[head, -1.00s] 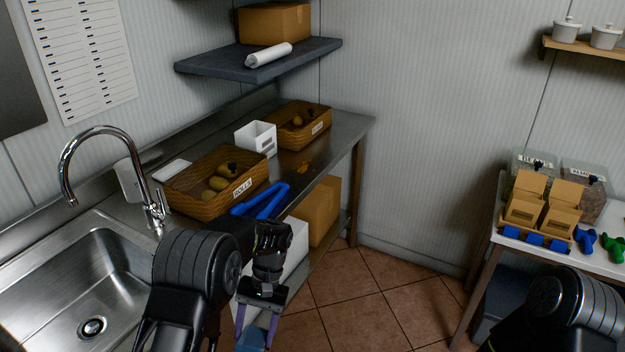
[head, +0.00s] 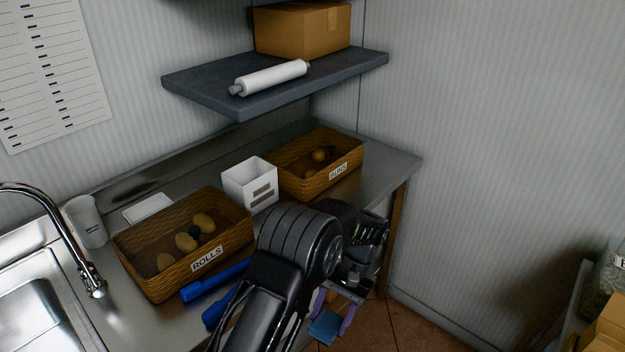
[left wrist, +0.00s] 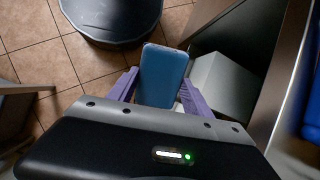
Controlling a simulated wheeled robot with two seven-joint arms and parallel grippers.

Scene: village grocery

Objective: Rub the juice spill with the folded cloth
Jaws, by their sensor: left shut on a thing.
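The juice spill does not show now; my left arm covers part of the counter right of the white box. My right gripper is out of view.
The steel counter (head: 392,166) holds a rolls basket (head: 133,262), a buns basket (head: 325,182), a white box (head: 249,184) and blue tongs (head: 212,283). A dark shelf (head: 205,88) overhangs it. A sink (head: 40,310) lies at left. A pale box (left wrist: 225,85) is beside the cloth.

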